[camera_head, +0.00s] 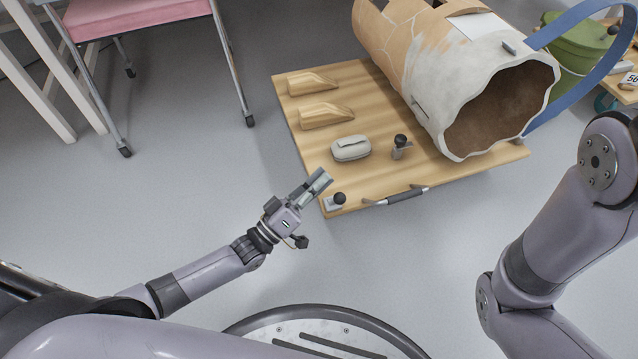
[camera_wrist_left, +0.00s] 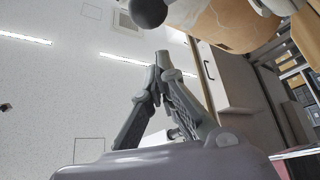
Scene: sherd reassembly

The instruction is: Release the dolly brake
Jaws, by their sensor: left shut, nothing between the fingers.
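The wooden dolly (camera_head: 450,178) stands on the floor and carries a large vessel. A small lever with a black ball knob (camera_head: 339,199) sits on a pale plate at the dolly's front left corner. A second black-knobbed lever (camera_head: 401,142) stands farther in on the board; I cannot tell from its look which one is the brake. My left gripper (camera_head: 321,181) is shut and empty, just left of and above the corner knob in the picture. In the left wrist view its fingertips (camera_wrist_left: 163,62) meet below a dark ball knob (camera_wrist_left: 149,11). Contact cannot be made out. My right gripper is out of view.
The large patched vessel (camera_head: 428,62) lies on its side on the dolly, with a blue strap (camera_head: 585,88) at its right. A pink chair (camera_head: 135,17) stands behind left; the floor between is clear.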

